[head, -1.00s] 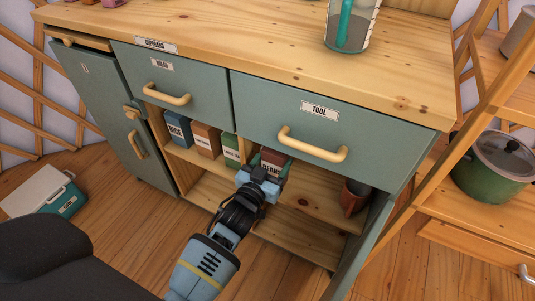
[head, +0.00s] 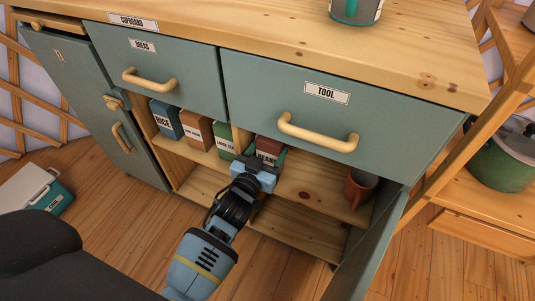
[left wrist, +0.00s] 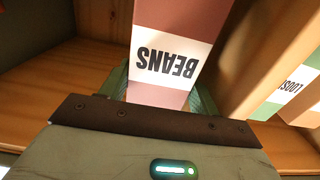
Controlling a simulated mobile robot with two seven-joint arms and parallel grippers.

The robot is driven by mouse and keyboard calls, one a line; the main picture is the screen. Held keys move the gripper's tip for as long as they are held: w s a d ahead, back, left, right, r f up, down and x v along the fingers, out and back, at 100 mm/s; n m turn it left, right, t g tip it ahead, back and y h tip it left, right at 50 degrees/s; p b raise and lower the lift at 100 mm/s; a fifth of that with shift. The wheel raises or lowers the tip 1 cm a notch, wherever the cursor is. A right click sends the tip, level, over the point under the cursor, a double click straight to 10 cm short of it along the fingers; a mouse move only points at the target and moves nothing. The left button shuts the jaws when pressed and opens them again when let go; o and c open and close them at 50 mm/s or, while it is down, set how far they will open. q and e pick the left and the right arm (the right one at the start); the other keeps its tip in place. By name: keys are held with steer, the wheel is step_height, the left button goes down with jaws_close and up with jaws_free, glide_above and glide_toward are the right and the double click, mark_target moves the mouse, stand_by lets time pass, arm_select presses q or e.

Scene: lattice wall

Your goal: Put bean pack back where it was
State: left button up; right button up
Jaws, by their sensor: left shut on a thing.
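The bean pack (head: 269,150) is a dark red box with a white BEANS label. It stands at the front of the cupboard's upper shelf opening, to the right of a wooden divider and the green pack. My left gripper (head: 256,172) is shut on it from the front. In the left wrist view the bean pack (left wrist: 179,50) rises from between the jaws (left wrist: 158,98), with its label upside down in the picture. Whether its base touches the shelf is hidden by the gripper. My right gripper is not in view.
A blue rice pack (head: 167,120), a brown pack (head: 196,130) and a green pack (head: 226,139) stand left of the divider. A terracotta mug (head: 360,188) stands on the shelf at right. The open door (head: 375,245) bounds the right side. Shelf (head: 315,185) between is clear.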

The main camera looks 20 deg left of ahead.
arm_select(q)
steer(key=shift+f, duration=0.25)
steer(key=shift+r, duration=0.15)
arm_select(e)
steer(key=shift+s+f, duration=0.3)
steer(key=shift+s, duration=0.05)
arm_select(q)
steer(key=o, duration=0.8)
steer(key=shift+f, duration=0.25)
steer(key=shift+c, duration=0.2)
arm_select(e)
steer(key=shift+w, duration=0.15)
